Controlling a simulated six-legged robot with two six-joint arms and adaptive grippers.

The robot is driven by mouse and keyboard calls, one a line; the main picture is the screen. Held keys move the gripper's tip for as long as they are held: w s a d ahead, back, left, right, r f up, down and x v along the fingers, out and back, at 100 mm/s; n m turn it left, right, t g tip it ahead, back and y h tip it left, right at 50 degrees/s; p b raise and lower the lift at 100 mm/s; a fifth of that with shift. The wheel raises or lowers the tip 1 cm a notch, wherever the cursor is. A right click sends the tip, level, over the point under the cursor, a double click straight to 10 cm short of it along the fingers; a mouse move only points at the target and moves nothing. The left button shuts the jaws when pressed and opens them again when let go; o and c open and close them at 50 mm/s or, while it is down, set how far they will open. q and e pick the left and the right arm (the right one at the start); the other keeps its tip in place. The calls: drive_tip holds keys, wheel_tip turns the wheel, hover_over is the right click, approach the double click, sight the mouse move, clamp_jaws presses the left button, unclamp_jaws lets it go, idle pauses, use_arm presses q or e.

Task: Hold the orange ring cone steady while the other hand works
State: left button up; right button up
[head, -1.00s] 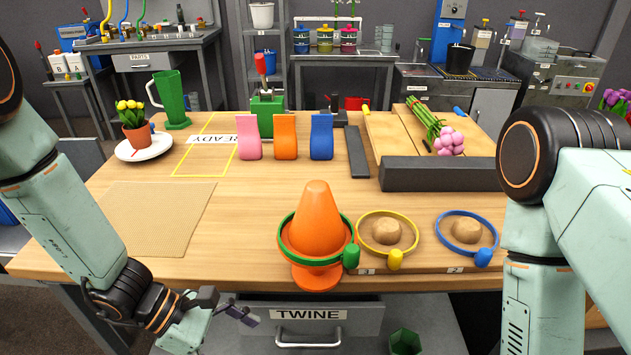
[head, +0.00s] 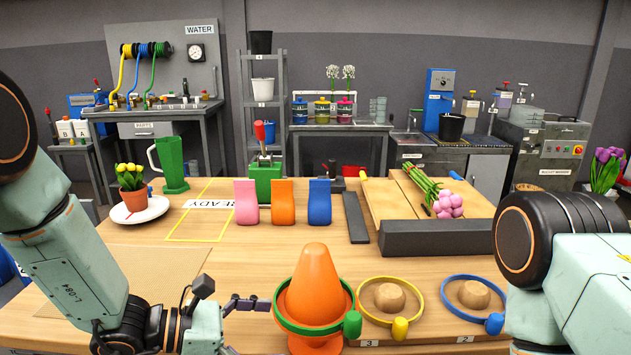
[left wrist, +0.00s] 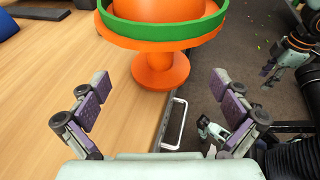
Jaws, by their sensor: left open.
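The orange ring cone (head: 315,277) stands upright on its round orange base at the front edge of the bench. A green ring (head: 352,323) sits around its lower part. In the left wrist view the cone's orange stem (left wrist: 160,68) and the green ring (left wrist: 165,32) show just beyond the fingers. My left gripper (head: 225,306) is left of the cone; it also shows in the left wrist view (left wrist: 161,84), open and empty, with its fingers apart. What looks like my right gripper (left wrist: 272,76) shows small at the right there; its jaws are unclear.
A yellow ring (head: 401,328) and a blue ring (head: 494,323) lie around tan knobs right of the cone. A dark block (head: 440,238) lies behind them. Pink, orange and blue holders stand mid-bench. A drawer handle (left wrist: 174,125) is below the bench edge.

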sight(297, 345)
use_arm(q)
drive_tip(key=b+x, duration=0.1)
drive_tip(key=x, duration=0.3)
drive_tip(key=shift+d+f+b, duration=0.15)
drive_tip(key=shift+b, duration=0.25)
drive_tip(key=shift+x, duration=1.1)
drive_tip(key=shift+w, duration=0.1)
drive_tip(key=shift+c, duration=0.4)
drive_tip(key=c, duration=1.8)
drive_tip(key=o, duration=1.1)
